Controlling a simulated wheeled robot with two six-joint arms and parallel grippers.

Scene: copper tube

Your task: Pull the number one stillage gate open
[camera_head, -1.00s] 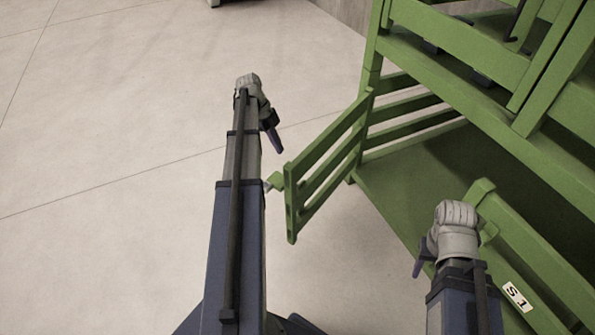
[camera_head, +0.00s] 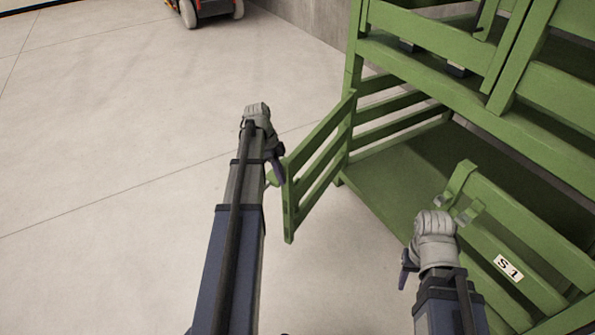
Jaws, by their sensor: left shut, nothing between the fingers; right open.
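The green stillage's lower bay has two slatted gate leaves. The leaf bearing the "S 1" label (camera_head: 508,268) is the right gate leaf (camera_head: 530,245); tabs stand at its upper left end. The left gate leaf (camera_head: 318,165) is swung out, leaving a wide gap between the leaves. My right gripper (camera_head: 405,272) is open, at the left of the labelled leaf near its tabs; whether it touches the leaf is unclear. My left gripper (camera_head: 277,165) is shut and empty, beside the free end of the left leaf; contact there cannot be told. The wrists partly hide both grippers' fingers.
The stillage's upper bay (camera_head: 440,60) overhangs the lower deck (camera_head: 385,165) at the right. A wheeled vehicle (camera_head: 210,8) stands at the top of the view, by a concrete wall (camera_head: 310,25). The pale floor (camera_head: 110,130) at the left is clear.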

